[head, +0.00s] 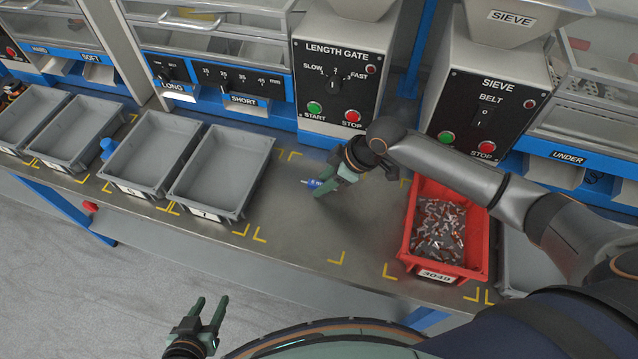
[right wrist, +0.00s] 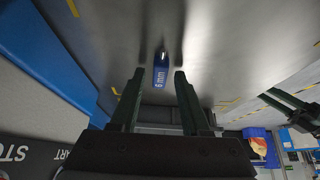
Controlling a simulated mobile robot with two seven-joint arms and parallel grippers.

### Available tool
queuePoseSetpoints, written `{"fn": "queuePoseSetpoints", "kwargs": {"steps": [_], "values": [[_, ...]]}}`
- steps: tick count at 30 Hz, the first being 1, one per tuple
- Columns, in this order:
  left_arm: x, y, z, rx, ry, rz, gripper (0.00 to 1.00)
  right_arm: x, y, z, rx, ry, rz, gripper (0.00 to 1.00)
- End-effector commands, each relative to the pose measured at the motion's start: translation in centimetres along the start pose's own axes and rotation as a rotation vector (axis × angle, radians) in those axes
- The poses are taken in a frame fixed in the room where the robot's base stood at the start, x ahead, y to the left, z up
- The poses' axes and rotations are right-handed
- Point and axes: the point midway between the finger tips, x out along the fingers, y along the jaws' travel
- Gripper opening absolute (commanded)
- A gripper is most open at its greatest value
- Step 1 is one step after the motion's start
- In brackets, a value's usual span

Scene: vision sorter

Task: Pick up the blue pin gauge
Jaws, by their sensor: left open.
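The blue pin gauge (head: 312,183) lies on the grey metal bench in front of the length gate. In the right wrist view the pin gauge (right wrist: 161,76) shows a blue body marked "6 mm" and a bright metal tip pointing away from me. My right gripper (head: 326,178) is low over the bench beside it. In the right wrist view its two fingers stand apart, with the gauge in line with the gap near the fingertips; no contact shows. My left gripper (head: 210,312) is open and empty, over the floor in front of the bench.
Grey bins (head: 238,205) stand to the left, with a small blue object (head: 107,146) between two. The length gate machine (head: 340,75) stands behind. Bench around the gauge is clear.

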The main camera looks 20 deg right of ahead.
Motion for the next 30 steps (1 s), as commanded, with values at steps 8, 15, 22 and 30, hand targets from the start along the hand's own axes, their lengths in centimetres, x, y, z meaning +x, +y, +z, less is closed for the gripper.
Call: {"fn": "queuePoseSetpoints", "kwargs": {"steps": [8, 15, 22, 30], "values": [[-0.02, 0.00, -0.02, 0.001, 0.001, 0.000, 0.50, -0.03, 0.00, 0.00, 0.000, 0.000, 0.000, 0.14], [-0.12, 0.03, 0.25, 0.000, -0.003, 0.000, 0.50, -0.03, 0.00, 0.01, 0.000, 0.000, 0.000, 0.00], [-0.24, 0.08, 0.59, -0.002, -0.010, 0.001, 0.50, -0.04, 0.01, 0.00, 0.000, 0.000, 0.000, 0.00], [-0.29, 0.05, 0.53, -0.002, -0.010, 0.000, 0.50, -0.38, 0.03, -0.23, 0.000, 0.001, 0.001, 0.00]]}}
